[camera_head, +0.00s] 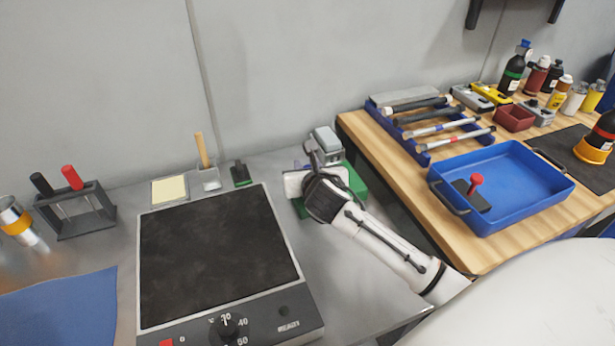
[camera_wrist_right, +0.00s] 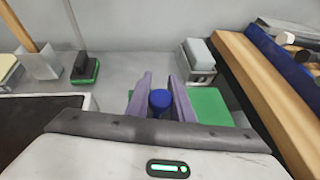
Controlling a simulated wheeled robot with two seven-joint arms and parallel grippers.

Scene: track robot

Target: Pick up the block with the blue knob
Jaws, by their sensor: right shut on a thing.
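The blue knob (camera_wrist_right: 160,102) shows in the right wrist view between the two purple-grey fingers of my right gripper (camera_wrist_right: 161,97), which is shut on it. The block under the knob is hidden by the fingers and the wrist. The green surface also shows to the right of the fingers in the wrist view (camera_wrist_right: 212,106). My left gripper is in neither view.
A hot plate (camera_head: 215,255) is left of my right arm. A grey box (camera_head: 326,139) stands behind the gripper. On the wooden table at right, a blue tray (camera_head: 530,170) holds a dark block with a red knob (camera_head: 476,181).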

